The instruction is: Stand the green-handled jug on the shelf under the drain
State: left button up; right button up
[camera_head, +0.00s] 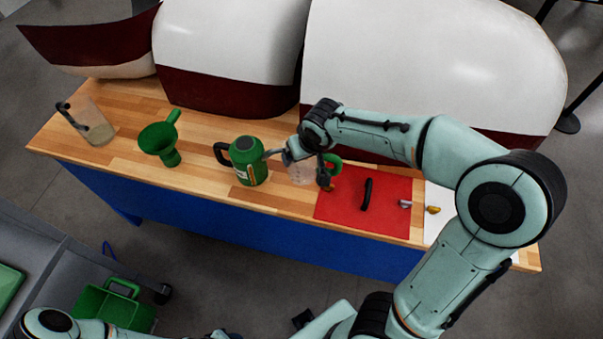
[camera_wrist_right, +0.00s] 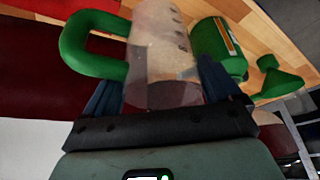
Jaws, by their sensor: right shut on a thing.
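The clear jug with a green handle (camera_head: 334,162) is between the fingers of my right gripper (camera_head: 303,168), at the workbench beside the red mat. My right gripper is shut on the jug's body. In the right wrist view the clear jug (camera_wrist_right: 158,45) shows marks on its wall, and its green handle loops to the left. My right gripper's fingers (camera_wrist_right: 162,85) press on both sides of it. I cannot tell whether its base touches the bench. I cannot make out a drain or a shelf under it. Part of my left arm shows at the bottom left; its gripper is out of view.
A green can (camera_head: 248,160) stands close left of the jug. Beyond it are a green funnel (camera_head: 160,142) and a dark-handled clear jug (camera_head: 92,122). The red mat (camera_head: 340,207) holds a black handle. Large white-and-maroon casings (camera_head: 430,60) stand behind. A green container (camera_head: 100,308) is lower left.

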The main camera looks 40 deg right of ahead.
aim_at(305, 174)
pick_arm(q)
jog(key=shift+s+f+b, duration=0.45)
jog(key=shift+f+b, duration=0.05)
jog(key=shift+f, duration=0.25)
pick_arm(e)
notch_tip(305, 174, down, 10)
jog(key=shift+r, duration=0.25)
jog(key=shift+w, duration=0.1)
pick_arm(q)
jog(key=shift+f, duration=0.1)
pick_arm(e)
jog(key=shift+f, duration=0.1)
jog(key=shift+f, duration=0.1)
pick_arm(q)
jog(key=shift+s+f, duration=0.1)
jog(key=shift+s, duration=0.05)
pick_arm(e)
jog(key=o, duration=1.3)
